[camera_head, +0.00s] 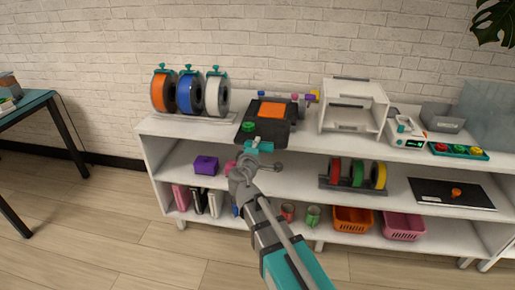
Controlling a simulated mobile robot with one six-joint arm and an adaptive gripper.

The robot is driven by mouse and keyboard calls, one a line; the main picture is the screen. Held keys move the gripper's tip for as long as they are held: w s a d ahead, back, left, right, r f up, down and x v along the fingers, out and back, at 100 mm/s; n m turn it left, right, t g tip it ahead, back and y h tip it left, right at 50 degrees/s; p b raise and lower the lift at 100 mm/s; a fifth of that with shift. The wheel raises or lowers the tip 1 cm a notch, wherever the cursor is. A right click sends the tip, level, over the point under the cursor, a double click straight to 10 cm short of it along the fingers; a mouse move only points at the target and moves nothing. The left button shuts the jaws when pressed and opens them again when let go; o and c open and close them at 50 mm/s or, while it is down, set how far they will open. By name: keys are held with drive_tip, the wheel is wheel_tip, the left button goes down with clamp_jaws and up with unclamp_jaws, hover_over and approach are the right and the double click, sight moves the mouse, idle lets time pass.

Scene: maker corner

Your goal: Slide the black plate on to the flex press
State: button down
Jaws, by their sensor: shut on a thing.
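The flex press, a dark unit with an orange pad (272,110), stands on the top shelf left of the white drawer box. A black plate (272,130) lies at its front, by the shelf's front edge, and I cannot tell where plate and press part. A green knob (248,127) shows at the left of this dark area. My gripper (259,146), with teal parts, is at the plate's front edge and shut on it. The fingertips are small and partly hidden by my wrist.
Spools (188,92) stand close to the left. A white drawer box (353,105) stands close to the right, with a device (406,131) and a button tray (458,151) beyond. The middle shelf holds a purple box (206,165), coloured rolls (356,174) and a flat black panel (440,195).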

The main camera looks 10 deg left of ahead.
drive_tip(key=shift+w+d+f, duration=0.1)
drive_tip(key=shift+w+d, duration=0.1)
drive_tip(key=shift+w, duration=5.55)
drive_tip(key=shift+w+d, duration=0.15)
drive_tip(key=shift+w, duration=5.6)
drive_tip(key=shift+f+b, duration=1.2)
drive_tip(key=shift+b, duration=0.1)
unclamp_jaws()
drive_tip(key=shift+f+b, duration=0.65)
drive_tip(key=shift+s, duration=0.5)
